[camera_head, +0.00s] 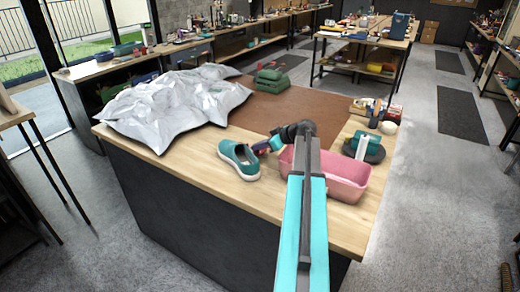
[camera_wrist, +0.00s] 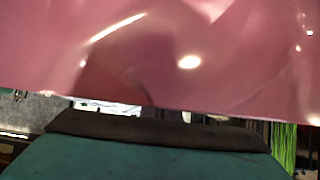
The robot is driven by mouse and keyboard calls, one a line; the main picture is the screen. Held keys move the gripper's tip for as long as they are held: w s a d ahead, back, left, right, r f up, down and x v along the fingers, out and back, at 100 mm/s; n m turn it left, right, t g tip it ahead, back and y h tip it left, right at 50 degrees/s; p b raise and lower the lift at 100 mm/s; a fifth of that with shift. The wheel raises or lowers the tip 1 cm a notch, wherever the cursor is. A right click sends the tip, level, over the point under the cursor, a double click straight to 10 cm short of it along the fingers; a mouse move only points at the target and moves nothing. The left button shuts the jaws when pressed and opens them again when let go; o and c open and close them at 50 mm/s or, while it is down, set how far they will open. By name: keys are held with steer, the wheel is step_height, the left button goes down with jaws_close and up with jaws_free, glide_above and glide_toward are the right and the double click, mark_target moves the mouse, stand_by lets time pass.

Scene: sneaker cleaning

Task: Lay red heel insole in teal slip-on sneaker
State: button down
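The teal slip-on sneaker (camera_head: 228,151) lies on the wooden front part of the bench, its pale sole edge toward the front. My gripper (camera_head: 263,147) is just right of the sneaker, at the left end of the pink basin (camera_head: 348,188). It is small and partly merged with dark and purple shapes there, so I cannot tell its opening or whether it holds anything. In the wrist view a pink glossy surface (camera_wrist: 200,60) fills the top, and a teal shape with a dark edge (camera_wrist: 150,150) lies below. I cannot make out the red heel insole in either view.
Crumpled silver-grey bags (camera_head: 175,100) cover the bench's back left. Green stacked items (camera_head: 270,80) stand at the back. The brown mat (camera_head: 300,110) is mostly clear.

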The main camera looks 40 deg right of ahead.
steer(key=shift+f, duration=1)
steer(key=shift+f, duration=0.1)
steer(key=c, duration=2)
jaws_free()
steer(key=shift+r, duration=0.2)
steer(key=shift+b+v, duration=1.35)
steer(key=shift+v, duration=4.6)
steer(key=shift+s, duration=0.1)
